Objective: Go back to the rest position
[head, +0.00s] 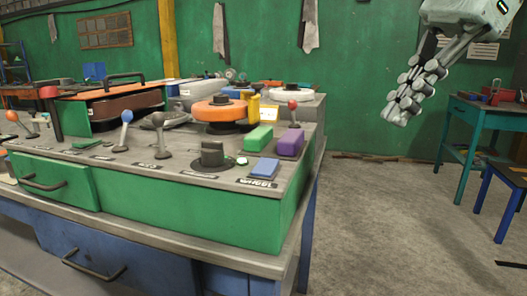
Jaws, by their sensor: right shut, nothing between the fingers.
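My right gripper (404,98) is at the upper right of the head view, pointing down and to the left. Its fingers are together with nothing between them. It hangs in open air over the concrete floor, to the right of the green control console (210,190) and apart from it. My left gripper is not in the picture.
The console top carries a blue-knobbed lever (125,118), a red-knobbed lever (293,108), an orange wheel (219,110), green (258,138) and purple (290,143) blocks. A teal table (487,112) stands at right. Bare floor (385,210) lies between.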

